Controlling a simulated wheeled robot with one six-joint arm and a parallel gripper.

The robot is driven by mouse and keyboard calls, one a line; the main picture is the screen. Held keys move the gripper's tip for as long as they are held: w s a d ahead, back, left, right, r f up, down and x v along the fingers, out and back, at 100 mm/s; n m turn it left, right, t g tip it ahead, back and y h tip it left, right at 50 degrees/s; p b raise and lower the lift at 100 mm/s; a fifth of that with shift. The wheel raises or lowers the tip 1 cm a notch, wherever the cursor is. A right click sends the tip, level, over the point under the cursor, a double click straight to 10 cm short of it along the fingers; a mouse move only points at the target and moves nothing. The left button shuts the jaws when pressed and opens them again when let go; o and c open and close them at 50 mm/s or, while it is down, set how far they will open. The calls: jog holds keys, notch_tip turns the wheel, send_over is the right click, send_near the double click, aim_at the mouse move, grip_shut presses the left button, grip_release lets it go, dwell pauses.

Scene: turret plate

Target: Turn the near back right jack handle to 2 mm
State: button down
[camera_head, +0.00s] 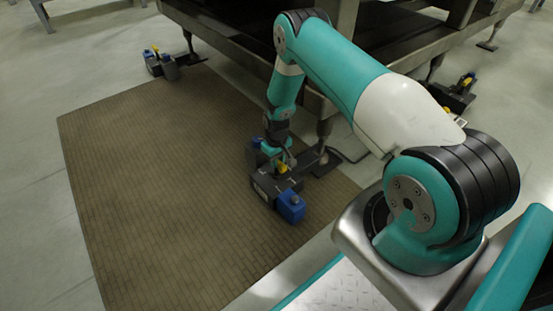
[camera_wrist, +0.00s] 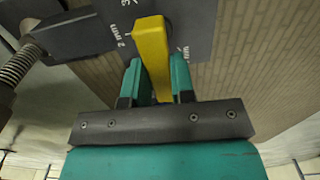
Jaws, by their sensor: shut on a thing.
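The yellow jack handle (camera_wrist: 152,50) sits between the two teal fingers of my gripper (camera_wrist: 158,85) in the wrist view. The fingers are shut on its lower part. The handle's upper end lies over a dark grey dial plate (camera_wrist: 195,22) with white marks. A "2 mm" mark shows left of the handle, a partly cut "3" above it, and another mark partly visible to the right. In the head view my gripper (camera_head: 279,157) reaches down onto the near jack (camera_head: 266,186), a dark body with blue blocks. A little of the yellow handle (camera_head: 283,168) shows there.
The jack stands on a brown tiled mat (camera_head: 150,180), which is clear to the left. A dark heavy frame (camera_head: 235,45) with metal legs stands behind. Other jacks are at far left (camera_head: 160,63) and far right (camera_head: 459,93). A threaded rod (camera_wrist: 18,65) is close at left in the wrist view.

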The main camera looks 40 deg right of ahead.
jog(key=c, duration=1)
grip_release()
jog(key=shift+o, duration=0.2)
notch_tip(320, 180, up, 17)
jog(key=p, duration=0.7)
jog(key=shift+r+p, duration=0.2)
jog(key=shift+p, duration=0.2)
